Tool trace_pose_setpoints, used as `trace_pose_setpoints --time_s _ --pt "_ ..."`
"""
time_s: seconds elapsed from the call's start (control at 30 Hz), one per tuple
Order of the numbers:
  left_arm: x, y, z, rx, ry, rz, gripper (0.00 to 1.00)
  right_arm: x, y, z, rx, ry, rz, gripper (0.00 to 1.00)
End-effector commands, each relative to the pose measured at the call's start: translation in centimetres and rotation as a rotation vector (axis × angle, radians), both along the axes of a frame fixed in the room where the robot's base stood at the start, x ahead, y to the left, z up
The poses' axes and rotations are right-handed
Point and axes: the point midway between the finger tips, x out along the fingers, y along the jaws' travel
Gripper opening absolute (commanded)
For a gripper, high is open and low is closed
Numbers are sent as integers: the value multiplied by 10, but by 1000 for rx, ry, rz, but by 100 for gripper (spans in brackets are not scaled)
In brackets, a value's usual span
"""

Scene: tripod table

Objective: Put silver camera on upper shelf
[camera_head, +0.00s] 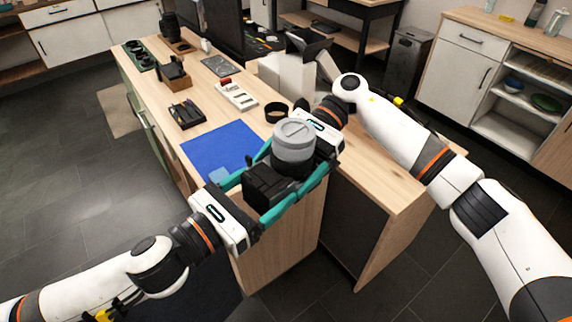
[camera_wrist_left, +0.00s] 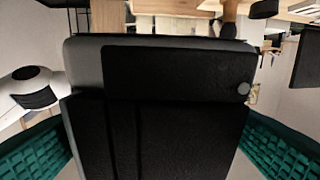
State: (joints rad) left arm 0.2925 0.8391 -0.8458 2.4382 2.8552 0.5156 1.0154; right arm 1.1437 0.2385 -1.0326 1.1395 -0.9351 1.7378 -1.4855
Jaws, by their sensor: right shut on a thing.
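The silver camera (camera_head: 293,142), with a grey lens part and a black body, is held in the air above the table's near corner. My right gripper (camera_head: 294,166) is shut on it from the far right side. My left gripper (camera_head: 262,196) has its teal fingers spread on either side of the black body; contact is hard to tell. In the left wrist view the camera's black body (camera_wrist_left: 170,110) fills the middle, between the two teal fingers. An open cabinet (camera_head: 508,82) with shelves stands at the right.
A dark bin (camera_head: 407,65) stands behind. Dark floor tiles lie clear at the left.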

Motion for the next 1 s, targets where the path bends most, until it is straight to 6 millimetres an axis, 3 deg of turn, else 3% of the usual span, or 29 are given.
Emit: trace_pose_setpoints --time_s 0.1,0.37,0.47,0.63,0.8,1.0 --pt "0 0 0 1 2 0 94 0 0 3 5 -1 0 45" --pt "0 0 -3 4 6 2 94 0 0 3 5 -1 0 45" --pt "1 1 -13 24 6 13 94 0 0 3 5 -1 0 45" --pt "-2 5 -58 123 -8 57 94 0 0 3 5 -1 0 45" --pt "57 32 -98 426 -312 201 94 0 0 3 5 -1 0 45" --pt "93 65 -175 890 -557 263 94 0 1 3 5 -1 0 45"
